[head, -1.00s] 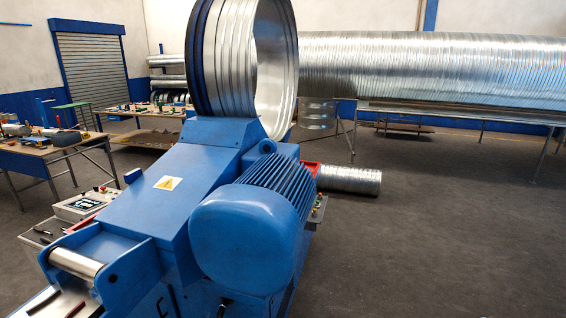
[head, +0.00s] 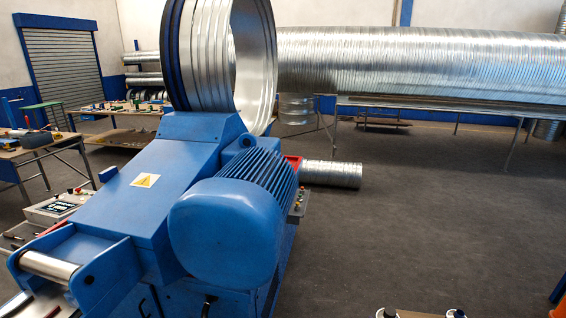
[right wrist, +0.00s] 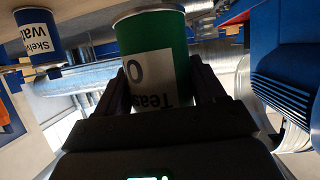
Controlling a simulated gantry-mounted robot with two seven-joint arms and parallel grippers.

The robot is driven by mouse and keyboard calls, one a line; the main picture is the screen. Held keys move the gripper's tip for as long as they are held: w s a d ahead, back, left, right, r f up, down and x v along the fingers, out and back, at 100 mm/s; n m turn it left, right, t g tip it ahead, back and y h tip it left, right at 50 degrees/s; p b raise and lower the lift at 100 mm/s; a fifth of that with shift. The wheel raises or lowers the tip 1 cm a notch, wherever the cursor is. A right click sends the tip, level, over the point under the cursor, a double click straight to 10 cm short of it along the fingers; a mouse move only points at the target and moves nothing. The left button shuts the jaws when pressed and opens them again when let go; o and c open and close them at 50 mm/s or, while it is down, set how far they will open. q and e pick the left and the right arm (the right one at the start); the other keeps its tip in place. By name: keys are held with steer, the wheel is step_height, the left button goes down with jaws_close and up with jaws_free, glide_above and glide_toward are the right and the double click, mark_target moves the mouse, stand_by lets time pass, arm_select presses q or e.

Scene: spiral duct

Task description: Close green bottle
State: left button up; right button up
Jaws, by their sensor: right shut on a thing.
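A green cylindrical container (right wrist: 153,42) with a white label and dark lettering fills the middle of the right wrist view. My right gripper (right wrist: 160,80) is shut on it, with one dark finger on each side. The label's lettering appears inverted, and the fingers' side of the container is partly hidden by the gripper body. No cap or lid can be clearly made out. Neither gripper shows in the head view, and my left gripper is in no view.
A blue labelled container (right wrist: 38,36) stands near the green one. In the head view, small tops of objects (head: 456,313) show at the bottom edge. A large blue machine (head: 150,170) stands at the left; the floor (head: 430,220) to its right is open.

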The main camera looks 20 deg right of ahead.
steer(key=w+a+n+t+y, duration=0.2)
steer(key=a+n+y, duration=0.2)
steer(key=a, duration=0.8)
steer(key=w+a+n+t+y, duration=0.1)
steer(key=w+a+n+y, duration=0.3)
steer(key=a, duration=0.8)
steer(key=s+r+p, duration=0.5)
steer(key=r+p, duration=0.6)
steer(key=p, duration=0.1)
steer(key=s+r+p, duration=0.5)
steer(key=r+p, duration=0.5)
steer(key=p, duration=0.2)
steer(key=shift+s+a+r+y+p, duration=0.15)
steer(key=shift+a+r+y+p, duration=0.15)
steer(key=shift+r, duration=0.05)
steer(key=a+r+n+g+y, duration=0.1)
steer(key=a+r+n+y, duration=0.3)
steer(key=a, duration=0.3)
steer(key=w+a+r+n+g+y, duration=0.1)
steer(key=a+r+n+y, duration=0.3)
steer(key=a+r, duration=0.2)
steer(key=shift+a+r+g+y, duration=0.2)
steer(key=shift+a+g+y, duration=0.2)
steer(key=shift+a, duration=0.85)
